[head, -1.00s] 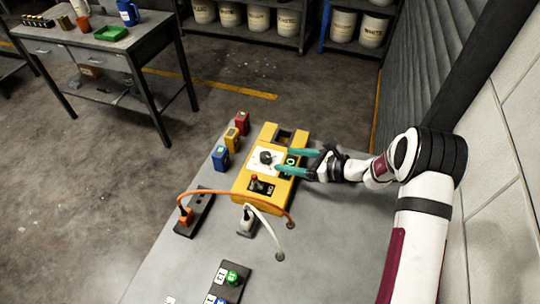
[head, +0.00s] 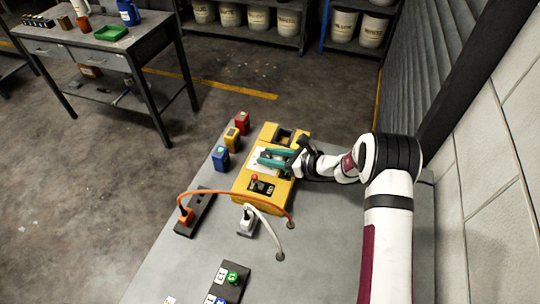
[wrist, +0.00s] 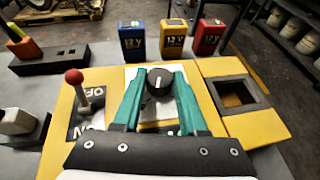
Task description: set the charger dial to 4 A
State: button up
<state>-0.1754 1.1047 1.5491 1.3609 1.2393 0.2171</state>
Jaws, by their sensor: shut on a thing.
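The yellow charger (head: 245,190) sits on the grey table with a white dial plate on top. In the wrist view the black dial knob (wrist: 160,80) has a white pointer mark and stands between the fingertips of my gripper (wrist: 158,80). My gripper's teal fingers (head: 275,159) are shut on the knob. The scale figures around the knob are too small or hidden to read. A red-tipped toggle lever (wrist: 75,78) stands left of the dial on the same charger, beside OFF and ON lettering.
Blue (head: 220,158), yellow (head: 231,139) and red (head: 242,122) battery packs stand along the table's left edge. A black power strip (head: 200,207), with orange and white cords, lies in front. An empty square socket (wrist: 240,95) is right of the dial.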

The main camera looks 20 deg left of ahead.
grip_shut()
jog(key=shift+s+a+m+t+h, duration=0.1)
jog(key=shift+s+m+t+h, duration=0.1)
jog(key=shift+m+t, duration=0.35)
jog(key=shift+s+m+t+h, duration=0.1)
jog(key=shift+m+t+h, duration=0.1)
jog(key=shift+m+t, duration=0.3)
jog(key=m+t+h, duration=0.1)
jog(key=m+t, duration=0.1)
jog(key=t, duration=0.1)
jog(key=shift+m, duration=0.35)
jog(key=o, duration=1)
grip_release()
jog(key=shift+h, duration=0.3)
jog(key=v, duration=1.5)
jog(key=shift+s+d+r, duration=0.1)
jog(key=shift+s+d, duration=0.2)
